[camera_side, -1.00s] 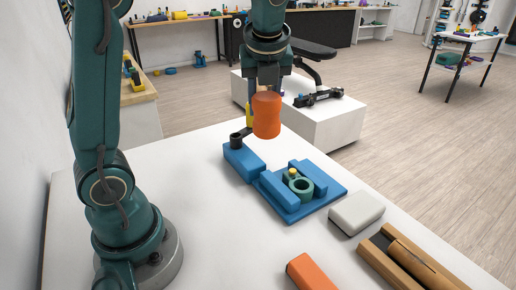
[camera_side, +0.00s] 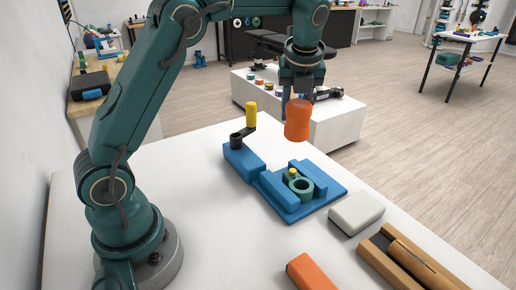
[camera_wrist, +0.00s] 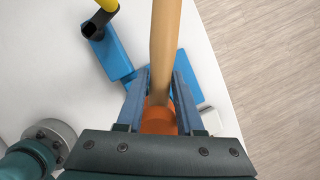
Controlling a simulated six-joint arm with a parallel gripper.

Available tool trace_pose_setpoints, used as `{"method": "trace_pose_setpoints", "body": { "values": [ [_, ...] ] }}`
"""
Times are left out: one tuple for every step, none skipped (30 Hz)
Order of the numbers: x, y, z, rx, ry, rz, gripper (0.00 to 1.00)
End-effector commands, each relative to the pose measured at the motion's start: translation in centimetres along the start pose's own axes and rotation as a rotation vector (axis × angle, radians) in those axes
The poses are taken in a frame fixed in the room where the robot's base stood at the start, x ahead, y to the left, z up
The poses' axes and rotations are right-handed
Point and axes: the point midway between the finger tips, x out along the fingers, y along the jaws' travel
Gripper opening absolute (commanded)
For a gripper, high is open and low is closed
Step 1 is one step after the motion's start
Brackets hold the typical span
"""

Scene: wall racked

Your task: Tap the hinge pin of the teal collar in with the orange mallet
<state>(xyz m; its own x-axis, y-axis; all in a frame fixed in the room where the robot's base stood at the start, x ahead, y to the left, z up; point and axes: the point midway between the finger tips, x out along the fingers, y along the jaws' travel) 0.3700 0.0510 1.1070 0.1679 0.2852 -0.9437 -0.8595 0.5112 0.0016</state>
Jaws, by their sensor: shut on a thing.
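My gripper (camera_side: 299,94) is shut on the orange mallet (camera_side: 297,122), whose orange head hangs below the jaws in the side view. In the wrist view the mallet's wooden handle (camera_wrist: 164,45) runs up between the fingers, with part of the orange head (camera_wrist: 158,120) below. The teal collar (camera_side: 306,190) stands between the blue jaws of the vise (camera_side: 322,205). The yellow hinge pin (camera_side: 292,173) sticks up at the collar's left side. The mallet head is above the collar area, with a clear gap. In the wrist view the collar and pin are hidden.
A yellow-handled crank (camera_side: 251,117) stands up at the vise's back left. A grey block (camera_side: 357,213), a wooden tray (camera_side: 385,265) and an orange block (camera_side: 309,272) lie toward the front. A white low bench (camera_side: 335,125) stands behind.

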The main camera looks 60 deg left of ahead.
Motion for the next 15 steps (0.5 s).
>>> {"method": "trace_pose_setpoints", "body": {
  "values": [
    [0.2, 0.0, -0.1, 0.0, 0.0, 0.0, 0.0],
    [0.3, 0.0, -0.1, 0.0, 0.0, 0.0, 0.0],
    [0.6, 0.0, -0.2, 0.001, 0.0, 0.001, 0.0],
    [0.8, 0.0, -0.3, 0.001, 0.0, 0.002, 0.0],
    [1.1, 0.0, -0.4, 0.001, 0.0, 0.002, 0.0],
    [1.5, 0.0, -0.5, 0.001, 0.001, 0.003, 0.0],
    [1.8, 0.0, -0.6, 0.0, 0.0, 0.002, 0.0],
    [2.1, 0.1, -0.8, 0.001, 0.001, 0.003, 0.0],
    [2.6, 0.1, -0.9, 0.001, 0.001, 0.003, 0.0],
    [2.9, 0.1, -1.1, 0.002, 0.001, 0.003, 0.0],
    [3.2, 0.1, -1.1, 0.002, 0.001, 0.003, 0.0],
    [3.6, 0.0, -1.3, 0.001, 0.001, 0.003, 0.0],
    [4.0, 0.0, -1.4, 0.0, 0.0, 0.003, 0.0],
    [4.3, 0.0, -1.5, 0.001, 0.001, 0.003, 0.0],
    [4.7, 0.0, -1.6, 0.001, 0.0, 0.002, 0.0]
  ]
}}
